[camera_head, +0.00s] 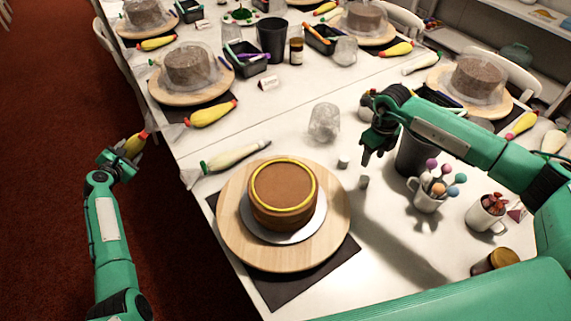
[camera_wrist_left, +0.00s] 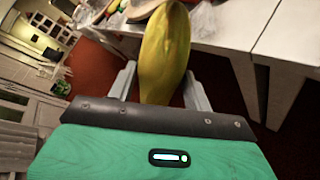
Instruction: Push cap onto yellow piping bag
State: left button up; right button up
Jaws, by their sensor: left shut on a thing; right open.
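My left gripper (camera_head: 122,154) is shut on a yellow piping bag (camera_head: 136,144), off the table's left edge above the red floor. In the left wrist view the yellow piping bag (camera_wrist_left: 165,50) stands between the two fingers. Its tip and any cap on it cannot be made out. Two small grey pieces, possibly caps, stand on the table: one (camera_head: 343,162) below the clear cup and one (camera_head: 364,182) nearer the front. My right gripper (camera_head: 374,152) is open and empty above the table, close to these pieces.
A brown cake with a yellow ring (camera_head: 283,190) sits on a wooden turntable (camera_head: 240,240). A white piping bag (camera_head: 232,157) lies behind it. A clear cup (camera_head: 325,122), a dark container (camera_head: 415,160) and a mug of cake pops (camera_head: 428,198) stand around my right arm.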

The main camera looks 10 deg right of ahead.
aim_at(365, 178)
pick_arm(q)
jog(key=shift+s+a+f, duration=0.1)
jog(key=shift+s, duration=0.1)
pick_arm(e)
notch_tip(365, 178, down, 12)
jog(key=b, duration=0.7)
jog(key=shift+r, duration=0.15)
pick_arm(q)
notch_tip(365, 178, down, 7)
jog(key=shift+w, duration=0.15)
pick_arm(e)
jog(key=shift+s+a, duration=0.1)
jog(key=shift+c, duration=0.2)
jog(key=c, duration=0.7)
pick_arm(q)
notch_tip(365, 178, up, 8)
jog(key=p, duration=0.8)
jog(key=shift+r, duration=0.25)
pick_arm(e)
notch_tip(365, 178, up, 15)
jog(key=shift+r, duration=0.1)
pick_arm(q)
jog(key=shift+o, duration=0.4)
